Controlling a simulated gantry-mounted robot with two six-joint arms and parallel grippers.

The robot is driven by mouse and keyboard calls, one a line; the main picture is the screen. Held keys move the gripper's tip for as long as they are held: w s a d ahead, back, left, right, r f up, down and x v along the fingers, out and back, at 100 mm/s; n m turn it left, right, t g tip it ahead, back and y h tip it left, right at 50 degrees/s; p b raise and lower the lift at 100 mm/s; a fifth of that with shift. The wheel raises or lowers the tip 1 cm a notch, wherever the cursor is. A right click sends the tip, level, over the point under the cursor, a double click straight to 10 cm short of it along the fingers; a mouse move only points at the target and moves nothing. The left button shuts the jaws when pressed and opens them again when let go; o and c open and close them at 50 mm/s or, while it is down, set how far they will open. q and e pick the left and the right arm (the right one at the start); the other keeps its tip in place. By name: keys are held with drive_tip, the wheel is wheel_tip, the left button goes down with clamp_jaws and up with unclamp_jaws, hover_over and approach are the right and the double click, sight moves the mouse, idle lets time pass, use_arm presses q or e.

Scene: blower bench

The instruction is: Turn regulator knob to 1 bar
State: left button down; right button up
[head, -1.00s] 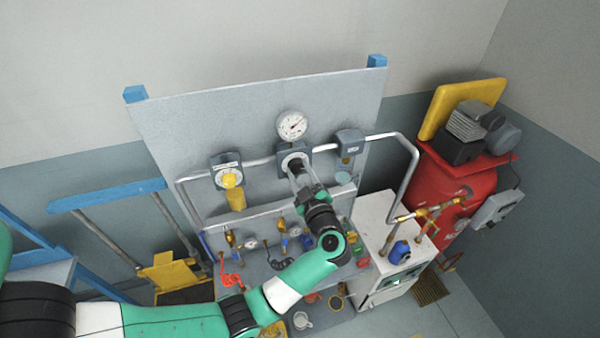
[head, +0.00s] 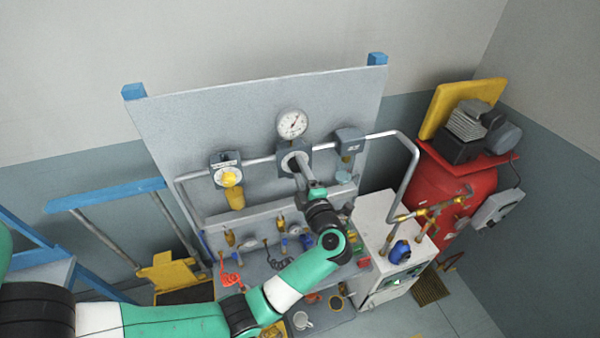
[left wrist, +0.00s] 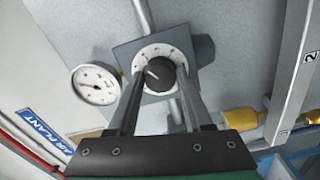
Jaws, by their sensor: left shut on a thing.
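The regulator (head: 283,164) is a grey block on the pipe of the upright panel, with a white scale ring around its black knob. In the left wrist view the black knob (left wrist: 161,73) with its white pointer line sits between my two fingers, pointer toward the upper left of the picture. My left gripper (head: 301,172) is shut on this knob, the fingers on both its sides. The round white pressure gauge (head: 292,124) stands just above the regulator; it also shows in the left wrist view (left wrist: 96,83). Its numbers are too small to read. My right gripper is not in view.
On the same pipe are a unit with a yellow knob (head: 229,178) at left and a grey box (head: 349,140) at right. Several valves and fittings lie below. A red tank (head: 455,195) and white cabinet (head: 378,232) stand at right.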

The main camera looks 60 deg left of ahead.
use_arm(q)
drive_tip(key=n+b, duration=0.1)
drive_tip(key=n, duration=0.2)
drive_tip(key=shift+f+n+b, duration=0.1)
drive_tip(key=shift+n+b, duration=0.2)
drive_tip(key=shift+n, duration=0.1)
drive_tip(key=n+b, duration=0.1)
drive_tip(key=n, duration=0.1)
drive_tip(key=shift+n, duration=0.4)
drive_tip(key=n+b, duration=0.5)
drive_tip(key=n, duration=0.1)
drive_tip(key=n+b, duration=1.2)
drive_tip(key=shift+s, duration=0.15)
drive_tip(key=shift+n+b, duration=1.15)
drive_tip(key=shift+n, duration=0.25)
drive_tip(key=shift+r, duration=0.2)
drive_tip(key=shift+c, duration=1.6)
unclamp_jaws()
